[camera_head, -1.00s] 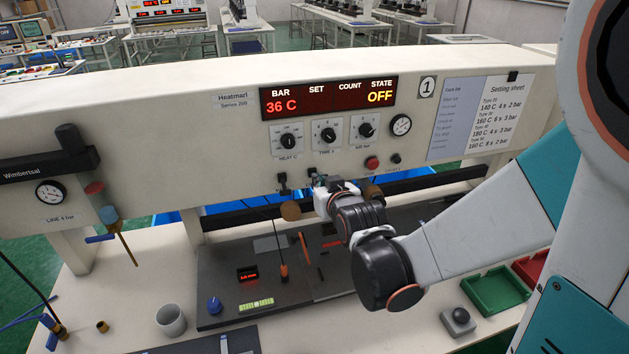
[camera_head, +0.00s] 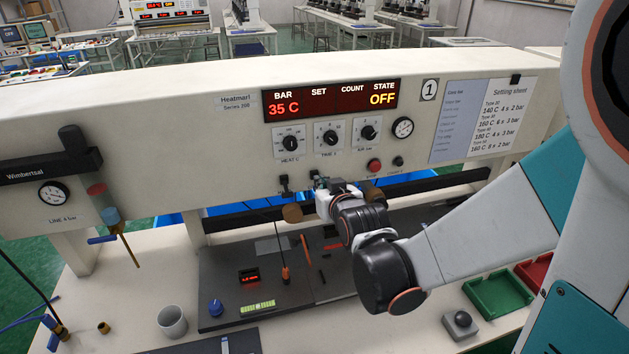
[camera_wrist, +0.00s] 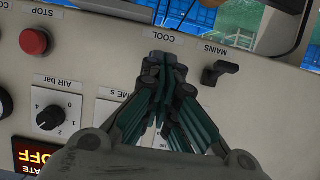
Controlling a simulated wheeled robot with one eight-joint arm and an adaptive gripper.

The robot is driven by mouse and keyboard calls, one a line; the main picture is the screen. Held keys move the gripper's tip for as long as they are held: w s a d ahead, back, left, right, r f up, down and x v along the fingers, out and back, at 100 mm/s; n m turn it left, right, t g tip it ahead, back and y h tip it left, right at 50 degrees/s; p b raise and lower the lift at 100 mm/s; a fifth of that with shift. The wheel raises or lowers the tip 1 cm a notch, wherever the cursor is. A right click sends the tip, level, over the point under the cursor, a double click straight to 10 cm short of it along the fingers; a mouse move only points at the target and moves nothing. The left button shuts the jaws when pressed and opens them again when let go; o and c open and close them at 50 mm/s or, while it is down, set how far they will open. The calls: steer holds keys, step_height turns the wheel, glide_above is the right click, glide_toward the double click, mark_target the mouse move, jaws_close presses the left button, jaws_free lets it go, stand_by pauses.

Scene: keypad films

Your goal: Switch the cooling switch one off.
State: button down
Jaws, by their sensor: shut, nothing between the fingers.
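The cooling switch is under the COOL label (camera_wrist: 162,41) on the machine's front panel, and my fingertips hide most or all of it in the wrist view. I cannot tell which way its lever points. My gripper (camera_wrist: 162,62) is shut and empty, with its tips right at that switch; touching or just apart is unclear. In the head view my gripper (camera_head: 322,184) is at the panel's lower edge, just right of the MAINS switch. The MAINS switch (camera_wrist: 220,71) has a black lever and stands beside my fingers in the wrist view. The display (camera_head: 330,101) reads 35 C and OFF.
A red STOP button (camera_wrist: 33,40) and the AIR bar knob (camera_wrist: 47,117) are on the same panel. The dark work plate (camera_head: 225,275) lies beneath.

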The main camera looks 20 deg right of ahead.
steer(key=shift+w+r, duration=0.1)
steer(key=shift+w, duration=0.05)
stand_by(0.4)
steer(key=shift+w+r, duration=0.15)
steer(key=shift+w, duration=0.5)
steer(key=shift+s, duration=0.15)
